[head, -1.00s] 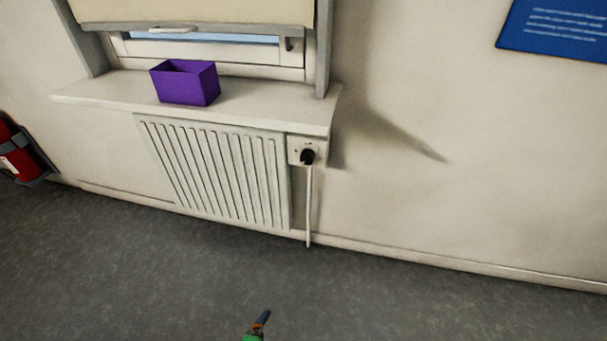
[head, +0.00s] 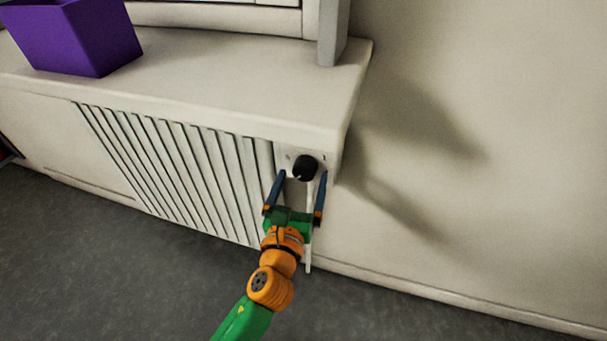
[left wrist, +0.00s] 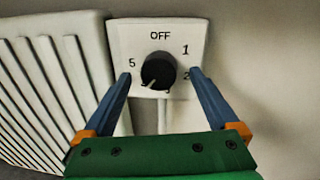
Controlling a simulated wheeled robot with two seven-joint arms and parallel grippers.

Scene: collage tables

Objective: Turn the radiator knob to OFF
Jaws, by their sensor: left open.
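The black radiator knob (head: 305,167) sits on a pale plate (head: 288,158) at the radiator's right end. In the left wrist view the knob (left wrist: 158,72) shows OFF at the top of its plate (left wrist: 122,38), 1 and 2 at right and 5 at left. Lower numbers are partly hidden. A light mark on the knob points down and left, away from OFF. My left gripper (head: 303,174) is open and empty. Its blue fingertips appear on either side of the knob, with gaps; I cannot tell whether they reach around it. My right gripper is not in view.
The ribbed white radiator (head: 185,170) is left of the knob, under a protruding windowsill (head: 230,85). A purple box (head: 75,40) stands on the sill. A pale pipe (left wrist: 161,115) runs down below the knob. The wall (head: 490,190) at right is clear.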

